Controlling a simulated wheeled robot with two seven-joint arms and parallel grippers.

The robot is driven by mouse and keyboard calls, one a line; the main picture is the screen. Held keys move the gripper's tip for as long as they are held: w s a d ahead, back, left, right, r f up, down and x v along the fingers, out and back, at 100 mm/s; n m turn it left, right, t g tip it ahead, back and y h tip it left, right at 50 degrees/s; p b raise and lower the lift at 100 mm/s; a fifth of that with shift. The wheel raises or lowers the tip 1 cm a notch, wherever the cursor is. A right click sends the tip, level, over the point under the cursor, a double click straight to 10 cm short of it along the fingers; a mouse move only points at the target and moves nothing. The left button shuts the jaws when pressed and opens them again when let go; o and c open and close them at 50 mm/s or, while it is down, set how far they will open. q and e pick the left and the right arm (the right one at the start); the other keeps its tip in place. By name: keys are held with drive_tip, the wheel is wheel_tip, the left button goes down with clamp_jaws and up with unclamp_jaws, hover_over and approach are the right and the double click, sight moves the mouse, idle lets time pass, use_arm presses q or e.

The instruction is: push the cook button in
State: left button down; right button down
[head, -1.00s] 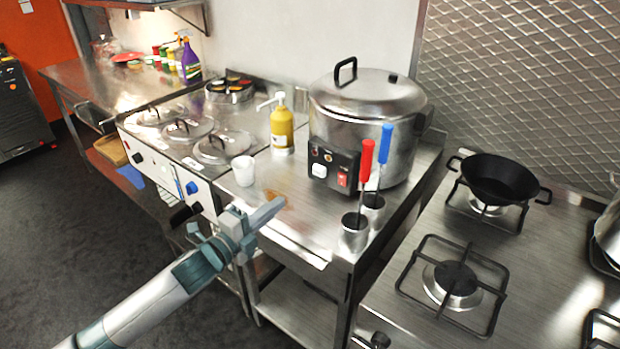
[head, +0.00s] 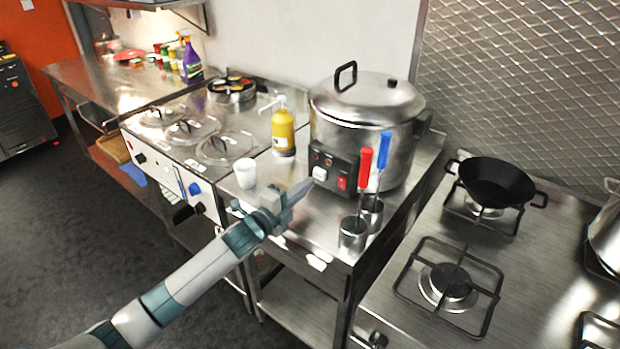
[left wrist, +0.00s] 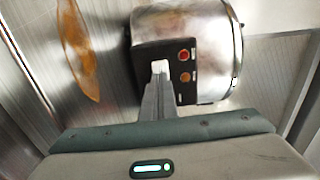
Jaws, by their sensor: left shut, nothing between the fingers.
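The large steel cooker (head: 365,125) stands on the steel counter with a black control panel (head: 331,160) on its front. A square white button, seemingly the cook button (head: 320,174), sits on that panel; it also shows in the left wrist view (left wrist: 160,66). My left gripper (head: 308,184) is shut and empty, its fingertips pointing at the white button and very close to it. In the left wrist view the fingers (left wrist: 158,88) overlap the button's lower edge. I cannot tell whether they touch. My right gripper is not in view.
A red switch (head: 342,183) is on the same panel. Metal cups (head: 352,234) with red- and blue-handled tools stand just right of the panel. A white cup (head: 245,172) and a yellow pump bottle (head: 283,132) stand to the left.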

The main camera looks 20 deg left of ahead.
sight(318, 175)
use_arm(q)
drive_tip(key=shift+p+x, duration=0.3)
drive_tip(key=shift+x, duration=0.95)
